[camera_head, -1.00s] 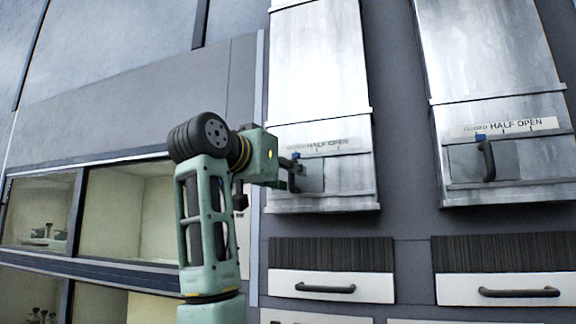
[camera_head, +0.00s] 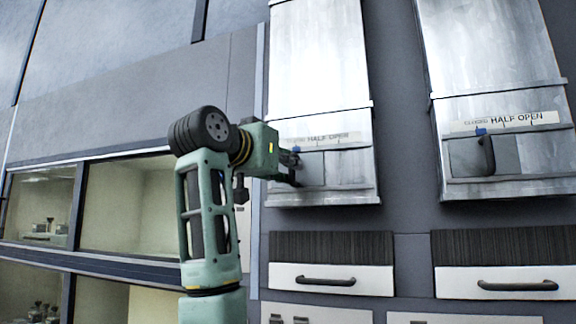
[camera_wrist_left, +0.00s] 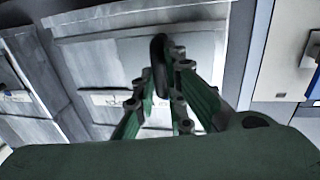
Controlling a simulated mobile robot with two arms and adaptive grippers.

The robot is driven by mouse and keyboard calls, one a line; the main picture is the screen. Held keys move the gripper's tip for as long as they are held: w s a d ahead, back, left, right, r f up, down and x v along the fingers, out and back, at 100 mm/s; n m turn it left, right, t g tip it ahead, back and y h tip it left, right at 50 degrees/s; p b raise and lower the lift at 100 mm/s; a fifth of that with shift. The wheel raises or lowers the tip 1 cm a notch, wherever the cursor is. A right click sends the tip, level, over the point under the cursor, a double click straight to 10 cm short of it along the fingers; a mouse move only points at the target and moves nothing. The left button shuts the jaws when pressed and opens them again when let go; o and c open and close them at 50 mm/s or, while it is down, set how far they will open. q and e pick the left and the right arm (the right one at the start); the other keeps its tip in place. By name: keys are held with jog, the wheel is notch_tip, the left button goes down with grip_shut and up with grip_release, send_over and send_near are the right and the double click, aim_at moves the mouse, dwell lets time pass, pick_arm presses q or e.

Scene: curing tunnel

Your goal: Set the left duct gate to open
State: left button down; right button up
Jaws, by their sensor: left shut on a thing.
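The left duct gate (camera_head: 312,171) is a grey sliding plate at the foot of the left metal duct, under a strip lettered CLOSED, HALF, OPEN. Its blue pointer (camera_head: 296,149) is at the strip's left, CLOSED end. My left gripper (camera_head: 295,168) is at the plate's left side, shut on the gate's dark handle (camera_wrist_left: 159,62), which stands between the fingers in the left wrist view. In the head view, the gripper mostly hides the handle. My right gripper is not in view.
A second duct gate (camera_head: 467,157) with a black handle and blue pointer is to the right. White drawers (camera_head: 332,279) with dark handles are below. Glass-fronted cabinets (camera_head: 125,205) are at left, behind my left arm.

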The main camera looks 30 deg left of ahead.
pick_arm(q)
jog(key=shift+d, duration=0.1)
jog(key=d, duration=0.3)
jog(key=w+d, duration=0.1)
jog(key=d, duration=0.2)
jog(key=w+d+b, duration=0.1)
jog(key=d, duration=0.2)
jog(key=shift+w+d, duration=0.15)
jog(key=shift+d, duration=0.25)
jog(key=shift+a, duration=0.25)
jog(key=c, duration=2.1)
grip_release()
jog(key=shift+d, duration=0.15)
jog(key=shift+o, duration=1.4)
jog(key=shift+d, duration=0.2)
jog(key=shift+a, duration=0.15)
